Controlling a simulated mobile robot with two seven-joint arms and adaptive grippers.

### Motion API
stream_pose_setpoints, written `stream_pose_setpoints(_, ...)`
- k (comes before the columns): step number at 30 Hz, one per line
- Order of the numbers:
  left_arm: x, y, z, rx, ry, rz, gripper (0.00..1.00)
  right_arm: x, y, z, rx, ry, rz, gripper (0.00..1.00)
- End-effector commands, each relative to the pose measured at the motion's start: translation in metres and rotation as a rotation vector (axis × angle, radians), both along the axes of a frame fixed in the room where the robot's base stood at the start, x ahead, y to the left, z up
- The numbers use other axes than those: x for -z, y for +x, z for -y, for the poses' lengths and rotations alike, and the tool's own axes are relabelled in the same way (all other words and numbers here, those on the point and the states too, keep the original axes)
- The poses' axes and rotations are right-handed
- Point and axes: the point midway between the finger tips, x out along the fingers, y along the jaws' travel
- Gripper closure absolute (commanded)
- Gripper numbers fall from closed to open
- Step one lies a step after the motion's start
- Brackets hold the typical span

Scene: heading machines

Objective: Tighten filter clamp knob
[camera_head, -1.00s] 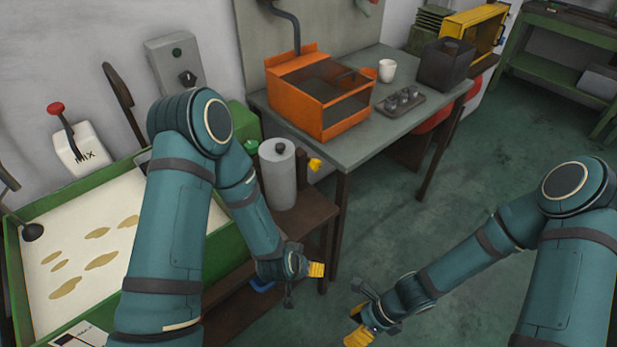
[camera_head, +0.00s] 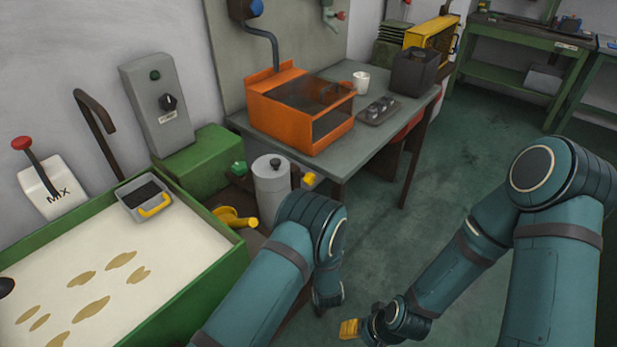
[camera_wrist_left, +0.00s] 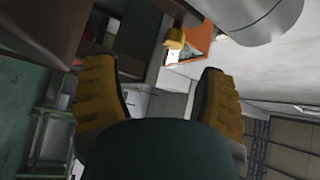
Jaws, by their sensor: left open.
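The filter is a grey upright cylinder (camera_head: 272,195) beside the bench, with a dark knob (camera_head: 275,163) on its lid. A yellow knob (camera_head: 308,178) sits at its right side and a green knob (camera_head: 238,168) at its left. I cannot tell which is the clamp knob. My right gripper (camera_head: 350,328) is low over the floor.
A yellow handwheel (camera_head: 233,217) is left of the filter. An orange bin (camera_head: 285,128) stands on the grey bench (camera_head: 372,145). The floor at right is clear.

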Motion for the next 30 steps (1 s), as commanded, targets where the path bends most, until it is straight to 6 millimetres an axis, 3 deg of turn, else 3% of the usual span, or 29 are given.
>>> stream_pose_setpoints(4,-0.009,-0.003,0.015,-0.017,0.09,0.087,0.29,0.002,0.0,-0.001,-0.024,0.0,0.014,0.46)
stream_pose_setpoints(10,-0.016,0.01,0.012,-0.026,0.103,0.104,0.29,0.003,0.001,-0.001,-0.027,0.0,0.018,0.46)
stream_pose_setpoints(24,-0.041,0.092,-0.005,-0.025,0.099,0.102,0.29,0.016,0.003,0.0,-0.024,-0.002,0.022,0.46)
stream_pose_setpoints(30,-0.049,0.116,-0.01,-0.023,0.099,0.1,0.29,0.02,0.004,0.0,-0.023,-0.002,0.025,0.46)
